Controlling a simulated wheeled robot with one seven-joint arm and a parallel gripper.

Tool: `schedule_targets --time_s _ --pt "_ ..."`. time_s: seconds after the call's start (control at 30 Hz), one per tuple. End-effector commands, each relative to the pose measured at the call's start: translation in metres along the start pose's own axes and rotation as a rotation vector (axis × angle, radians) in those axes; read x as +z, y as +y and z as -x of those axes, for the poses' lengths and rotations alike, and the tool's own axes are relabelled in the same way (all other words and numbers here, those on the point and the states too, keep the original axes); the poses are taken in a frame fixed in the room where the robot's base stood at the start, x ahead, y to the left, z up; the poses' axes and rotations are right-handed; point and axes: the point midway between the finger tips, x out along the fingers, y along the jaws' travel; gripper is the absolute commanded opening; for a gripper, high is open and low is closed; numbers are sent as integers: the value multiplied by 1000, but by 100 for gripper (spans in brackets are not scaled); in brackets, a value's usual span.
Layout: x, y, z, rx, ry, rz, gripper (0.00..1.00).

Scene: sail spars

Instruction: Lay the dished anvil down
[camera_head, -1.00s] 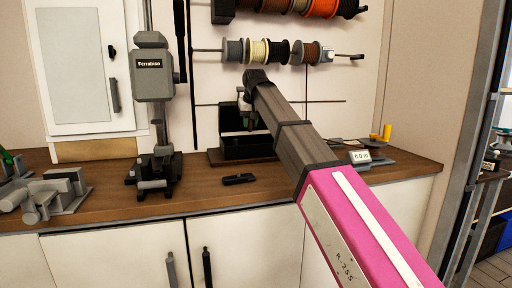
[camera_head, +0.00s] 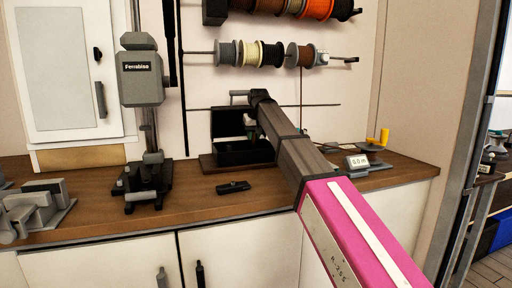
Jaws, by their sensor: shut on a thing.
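My gripper (camera_head: 250,124) is at the far end of my arm, above an open dark box at the back of the bench. It is small in the head view and partly covered by the arm's end. It is shut on a small piece, taken to be the dished anvil, whose shape is mostly hidden. I cannot tell whether this piece touches the box.
The dark box (camera_head: 232,157) stands on the wooden bench (camera_head: 215,202). A Ferrabise press (camera_head: 141,78) stands left of it, and a small dark tool (camera_head: 233,187) lies in front. Spools (camera_head: 272,53) hang above.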

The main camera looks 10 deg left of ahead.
Motion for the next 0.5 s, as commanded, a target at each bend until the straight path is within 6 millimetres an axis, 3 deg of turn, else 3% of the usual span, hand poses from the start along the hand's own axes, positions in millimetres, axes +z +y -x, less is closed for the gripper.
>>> schedule_targets --time_s 0.23,0.5 --pt "-8 16 -17 -1 1 1 0" --pt "4 16 -43 0 0 1 0"
